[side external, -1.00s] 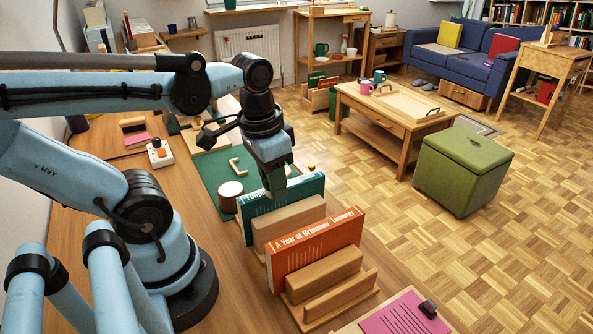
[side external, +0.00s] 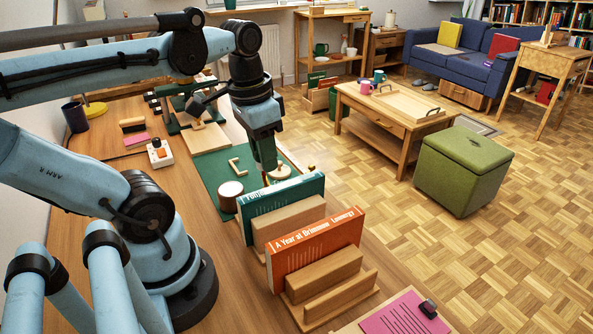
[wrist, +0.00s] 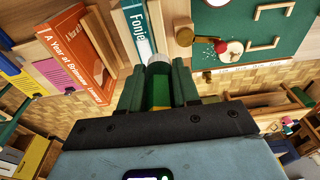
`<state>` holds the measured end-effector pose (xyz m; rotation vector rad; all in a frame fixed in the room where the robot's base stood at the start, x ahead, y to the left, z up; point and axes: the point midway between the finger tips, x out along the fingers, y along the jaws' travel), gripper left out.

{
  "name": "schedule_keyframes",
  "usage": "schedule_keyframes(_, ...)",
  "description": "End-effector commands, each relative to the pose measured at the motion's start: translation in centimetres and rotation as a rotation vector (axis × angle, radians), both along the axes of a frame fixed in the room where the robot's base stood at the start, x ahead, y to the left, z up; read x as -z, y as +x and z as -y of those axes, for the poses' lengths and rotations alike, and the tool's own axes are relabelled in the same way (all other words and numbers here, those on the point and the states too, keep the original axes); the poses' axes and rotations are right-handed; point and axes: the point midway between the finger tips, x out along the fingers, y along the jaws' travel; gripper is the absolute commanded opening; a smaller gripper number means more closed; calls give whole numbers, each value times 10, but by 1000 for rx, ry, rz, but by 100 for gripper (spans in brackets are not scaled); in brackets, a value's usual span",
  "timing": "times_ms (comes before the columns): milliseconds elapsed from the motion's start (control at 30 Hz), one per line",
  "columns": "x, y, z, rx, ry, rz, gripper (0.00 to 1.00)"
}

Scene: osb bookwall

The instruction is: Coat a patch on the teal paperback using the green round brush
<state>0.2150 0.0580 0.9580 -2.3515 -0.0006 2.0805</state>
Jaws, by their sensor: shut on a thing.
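The teal paperback (side external: 285,205) stands upright in a wooden holder; its spine also shows in the wrist view (wrist: 137,28). My gripper (side external: 266,163) points down just behind the book in the side view, above the green mat. Its green fingers (wrist: 159,88) are shut on the green round brush (wrist: 160,76), seen nearly end-on with a pale part beyond the fingers. The brush tip is too small to make out in the side view.
An orange book (side external: 315,250) stands in a holder nearer the camera. A wooden block holder (side external: 333,292) and a pink sheet (side external: 403,315) are in front of it. The green mat (side external: 212,168) has bare room.

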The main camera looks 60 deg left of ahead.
Motion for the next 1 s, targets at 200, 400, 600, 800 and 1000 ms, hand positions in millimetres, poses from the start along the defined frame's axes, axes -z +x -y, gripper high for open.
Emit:
schedule_keyframes(200, -20, 0, 0, 0, 0, 0, 0)
schedule_keyframes(400, -36, 0, 0, 0, 0, 0, 0)
schedule_keyframes(600, -41, 0, 0, 0, 0, 0, 0)
schedule_keyframes(800, -40, 0, 0, 0, 0, 0, 0)
schedule_keyframes(1000, -40, 0, 0, -1, 0, 0, 0)
